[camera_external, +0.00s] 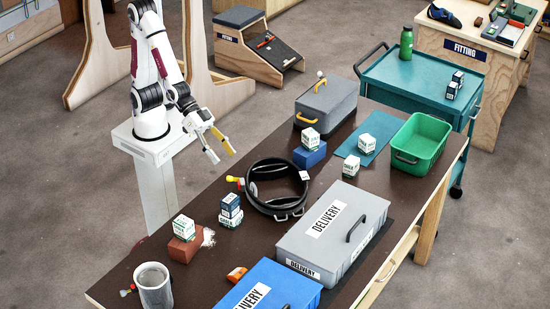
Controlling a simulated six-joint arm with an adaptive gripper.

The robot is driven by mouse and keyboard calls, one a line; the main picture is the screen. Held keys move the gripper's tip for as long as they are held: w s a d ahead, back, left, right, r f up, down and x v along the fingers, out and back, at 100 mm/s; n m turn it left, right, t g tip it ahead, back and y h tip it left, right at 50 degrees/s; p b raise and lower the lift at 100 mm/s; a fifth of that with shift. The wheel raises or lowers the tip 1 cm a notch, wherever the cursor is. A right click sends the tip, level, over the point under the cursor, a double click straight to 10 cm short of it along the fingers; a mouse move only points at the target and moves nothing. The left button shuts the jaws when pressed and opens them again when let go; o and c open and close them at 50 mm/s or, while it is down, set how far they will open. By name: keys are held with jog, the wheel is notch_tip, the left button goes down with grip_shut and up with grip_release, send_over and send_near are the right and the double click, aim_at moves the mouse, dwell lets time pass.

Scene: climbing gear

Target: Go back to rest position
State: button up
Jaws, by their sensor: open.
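My gripper (217,153) hangs above the left edge of the dark brown table (222,262). Its fingers are apart, one grey and one yellow, with nothing between them. My arm is folded, with the upper part raised over its white base. The gripper is apart from the black coiled hose or strap ring (252,198) on the table to its lower right.
Small white boxes stand on a red block (185,249), a blue block (309,156) and a teal mat (368,162). Grey (327,100) and delivery-labelled (345,264) cases, a blue case (290,283), a green bin (424,137) and a grey mug (153,290) crowd the table.

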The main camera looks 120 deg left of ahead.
jog(key=s+a+r+g, duration=0.1)
jog(key=s+a+r, duration=0.1)
jog(key=s, duration=0.6)
jog(key=s+a+r+m+g+y, duration=0.1)
jog(key=s+a+r+g, duration=0.1)
jog(key=s+a, duration=0.3)
jog(key=s+a+r+g, duration=0.2)
jog(key=s+a, duration=0.2)
jog(key=s, duration=0.9)
jog(key=shift+a+r+m+y, duration=0.15)
jog(key=shift+a+m+y, duration=0.1)
jog(key=shift+m+y, duration=0.15)
